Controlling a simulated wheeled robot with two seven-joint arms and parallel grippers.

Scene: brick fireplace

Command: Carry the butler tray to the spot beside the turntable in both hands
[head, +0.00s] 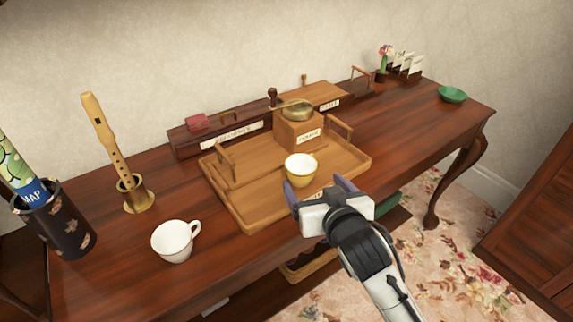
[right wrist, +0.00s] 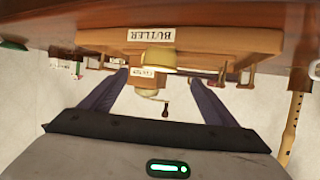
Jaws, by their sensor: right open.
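The butler tray (head: 240,209) is a wooden tray on the dark desk, with an upright handle at its left end (head: 226,160) and one at its right end (head: 340,127). Its BUTLER label shows upside down in the right wrist view (right wrist: 150,35). A boxy wooden grinder (head: 298,134) with a brass top and a yellow cup (head: 300,172) stand on it. My right gripper (head: 318,187) is open and empty at the tray's front edge, near the cup and away from both handles. My left gripper is out of view. I cannot make out a turntable.
A white mug (head: 174,241) stands left of the tray, near a recorder (head: 107,138) in a brass stand and a pot with a rolled map (head: 55,221). A low labelled organizer (head: 221,138) runs behind the tray. Bare desktop lies to the right, before a green bowl (head: 452,95).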

